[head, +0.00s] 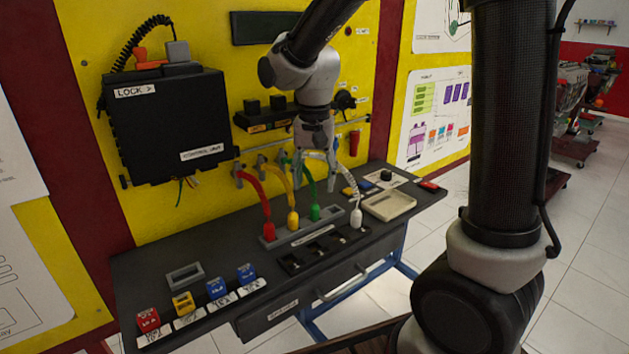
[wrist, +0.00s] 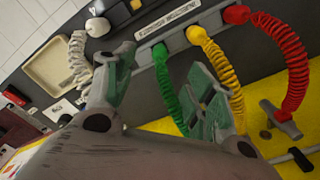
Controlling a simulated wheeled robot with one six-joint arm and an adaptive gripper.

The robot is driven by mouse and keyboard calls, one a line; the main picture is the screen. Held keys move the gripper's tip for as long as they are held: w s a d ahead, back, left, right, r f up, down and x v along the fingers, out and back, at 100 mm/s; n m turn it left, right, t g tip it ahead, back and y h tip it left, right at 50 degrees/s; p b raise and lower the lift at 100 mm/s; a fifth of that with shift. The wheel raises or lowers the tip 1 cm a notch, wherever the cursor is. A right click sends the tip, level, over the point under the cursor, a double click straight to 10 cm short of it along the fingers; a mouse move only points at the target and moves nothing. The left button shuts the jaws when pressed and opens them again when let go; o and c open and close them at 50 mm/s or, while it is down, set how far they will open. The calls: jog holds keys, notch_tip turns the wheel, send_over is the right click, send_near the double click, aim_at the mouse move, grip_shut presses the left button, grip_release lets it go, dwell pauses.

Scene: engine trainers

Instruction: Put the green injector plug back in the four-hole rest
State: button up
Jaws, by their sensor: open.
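The green injector plug (head: 315,212) stands upright at the grey four-hole rest (head: 268,242), to the right of the yellow and red plugs. In the wrist view the green plug (wrist: 160,53) is at the rest's edge, with its coiled green hose running down between my fingers. I cannot tell how deep it sits in its hole. My gripper (head: 317,160) is above the plug, around the upper hose area. In the wrist view my gripper (wrist: 160,88) is open, fingers apart on either side of the green hose, not closed on it.
The yellow plug (head: 293,222) and red plug (head: 268,229) stand in the rest. A beige tray (head: 376,207) lies further right. Coiled hoses (head: 253,190) rise to the yellow panel close to my fingers.

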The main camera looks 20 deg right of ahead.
notch_tip(320, 180, up, 11)
dwell(0.3)
jog(key=s+d+f+n+t, duration=0.2)
jog(key=s+d+n+t, duration=0.2)
jog(key=s+d, duration=1.1)
jog(key=s+n, duration=0.1)
jog(key=s, duration=0.3)
